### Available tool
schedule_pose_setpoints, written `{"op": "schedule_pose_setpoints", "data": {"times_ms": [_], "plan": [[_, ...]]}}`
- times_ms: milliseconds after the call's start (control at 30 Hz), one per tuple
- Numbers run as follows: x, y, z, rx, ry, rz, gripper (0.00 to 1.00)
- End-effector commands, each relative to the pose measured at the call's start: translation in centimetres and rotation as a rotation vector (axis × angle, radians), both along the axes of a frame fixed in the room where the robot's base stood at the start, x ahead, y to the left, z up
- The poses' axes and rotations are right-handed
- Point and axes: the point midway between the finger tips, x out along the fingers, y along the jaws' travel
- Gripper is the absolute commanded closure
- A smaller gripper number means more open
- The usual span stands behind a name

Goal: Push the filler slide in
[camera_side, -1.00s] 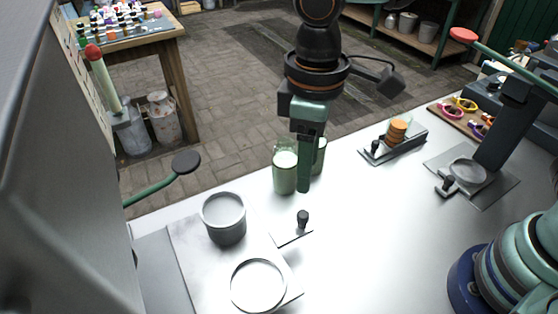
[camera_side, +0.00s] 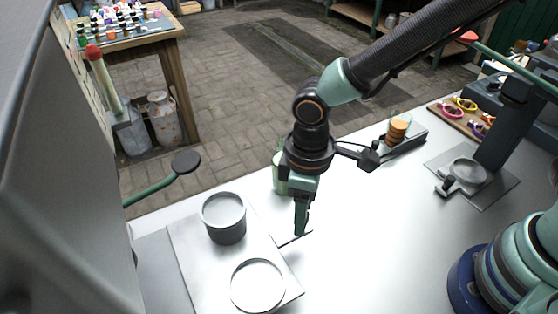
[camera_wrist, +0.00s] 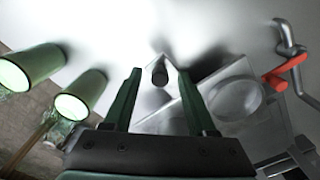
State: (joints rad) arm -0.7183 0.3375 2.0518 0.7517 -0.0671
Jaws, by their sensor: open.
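The filler slide (camera_side: 290,240) is a thin plate beside the filler's base plate (camera_side: 190,255), partly covered by my gripper in the side view. Its dark upright knob (camera_wrist: 159,72) shows in the wrist view between my two green fingers. My gripper (camera_side: 301,230) points down at the slide with its fingers apart on either side of the knob. It also shows in the wrist view (camera_wrist: 160,78). I cannot tell whether a finger touches the knob. A round ring (camera_side: 258,285) and a grey cylinder (camera_side: 223,220) are on the base plate.
Two green jars (camera_wrist: 80,95) stand behind my gripper; one partly shows in the side view (camera_side: 279,175). A green lever with a dark end (camera_side: 186,162) sticks out at the left. The white table's middle is clear.

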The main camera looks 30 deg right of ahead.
Motion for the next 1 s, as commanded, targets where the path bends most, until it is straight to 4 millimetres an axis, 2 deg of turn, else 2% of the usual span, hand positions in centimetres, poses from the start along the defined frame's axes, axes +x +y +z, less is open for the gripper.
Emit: {"op": "schedule_pose_setpoints", "data": {"times_ms": [100,233,267,1000], "plan": [[-0.01,-0.01,0.01,0.0,0.0,0.0,0.43],[-0.01,-0.01,0.03,0.0,0.0,0.0,0.93],[-0.01,-0.01,0.03,0.0,0.0,0.0,1.0],[0.0,0.0,0.08,0.0,0.0,0.0,1.0]]}}
